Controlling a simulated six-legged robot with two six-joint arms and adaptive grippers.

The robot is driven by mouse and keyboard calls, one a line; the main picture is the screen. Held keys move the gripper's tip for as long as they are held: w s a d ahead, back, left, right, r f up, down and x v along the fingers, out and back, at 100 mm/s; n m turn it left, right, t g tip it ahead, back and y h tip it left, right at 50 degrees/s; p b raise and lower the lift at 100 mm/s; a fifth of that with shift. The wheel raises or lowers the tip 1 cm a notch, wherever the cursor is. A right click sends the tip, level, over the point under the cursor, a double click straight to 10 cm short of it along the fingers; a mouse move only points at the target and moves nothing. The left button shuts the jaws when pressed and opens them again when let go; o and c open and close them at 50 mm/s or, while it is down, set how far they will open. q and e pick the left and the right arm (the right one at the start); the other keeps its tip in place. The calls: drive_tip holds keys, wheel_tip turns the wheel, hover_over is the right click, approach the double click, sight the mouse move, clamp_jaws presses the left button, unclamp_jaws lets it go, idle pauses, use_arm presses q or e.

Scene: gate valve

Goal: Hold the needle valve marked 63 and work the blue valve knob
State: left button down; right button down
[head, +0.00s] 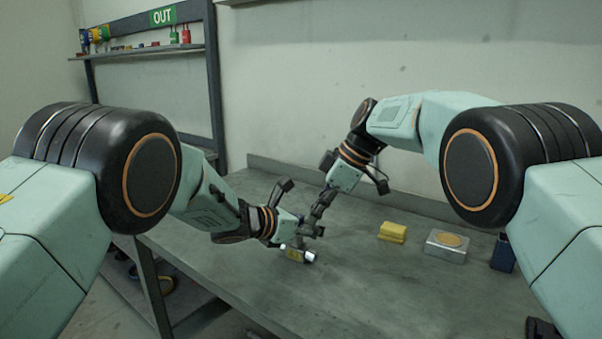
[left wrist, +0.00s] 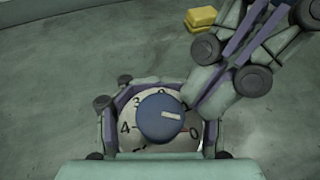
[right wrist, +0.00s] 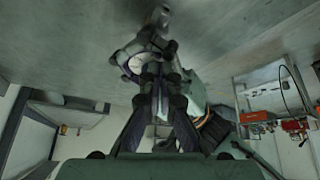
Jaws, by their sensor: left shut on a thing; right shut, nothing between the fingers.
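The needle valve (head: 295,254) is a small silvery body with a yellow patch, low at the middle of the bench in the head view; its number is too small to read. My left gripper (head: 292,240) is shut on it. In the left wrist view the blue knob (left wrist: 160,118) sits over a white dial (left wrist: 133,128) with black numbers, its pale mark pointing right, between the left fingers. My right gripper (head: 318,232) is shut and empty above the valve. Its fingertips show just right of the knob in the left wrist view; I cannot tell whether they touch.
To the right on the bench (head: 350,290) are a yellow block (head: 392,232), a grey box with a round tan top (head: 446,245) and a dark blue box (head: 503,254). A shelf rack with an OUT sign (head: 163,16) stands at the back left. The bench front is clear.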

drive_tip(key=shift+w+a, duration=0.1)
drive_tip(key=shift+a, duration=0.1)
idle(0.3)
drive_tip(key=shift+d, duration=0.1)
drive_tip(key=shift+d, duration=0.25)
wheel_tip(320, 180, up, 6)
drive_tip(key=shift+s, duration=0.2)
idle(0.3)
